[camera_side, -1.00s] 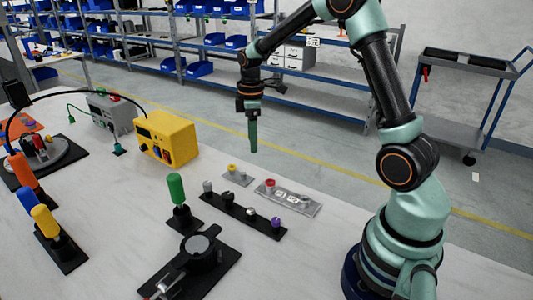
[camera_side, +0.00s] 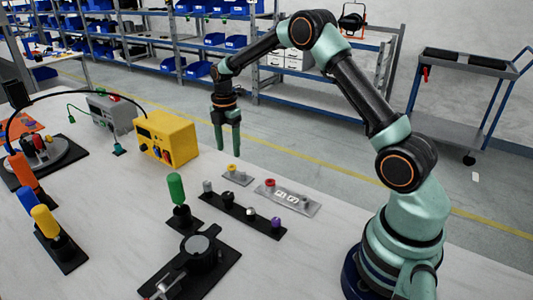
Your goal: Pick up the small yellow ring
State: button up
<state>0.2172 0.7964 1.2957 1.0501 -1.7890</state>
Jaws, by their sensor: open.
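The small yellow ring (camera_side: 232,167) sits on a small grey plate (camera_side: 238,178) near the far edge of the table. My gripper (camera_side: 228,149) hangs fingers down above and slightly left of the ring, apart from it. Its two green fingers are parted, with nothing between them. How far the fingertips are from the ring in depth is hard to tell.
A yellow power box (camera_side: 166,140) stands left of my gripper. A grey plate with a red ring (camera_side: 288,197) lies right of the yellow ring. A black strip with several knobs (camera_side: 242,215) and a green-handled tool (camera_side: 177,188) are in front. Bare table (camera_side: 120,190) lies at left.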

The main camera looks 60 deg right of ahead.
aim_at(231, 168)
jog(key=shift+s+d+f, duration=0.1)
jog(key=shift+f, duration=1.3)
jog(key=shift+d+f, duration=0.1)
jog(key=shift+f, duration=1.25)
grip_shut()
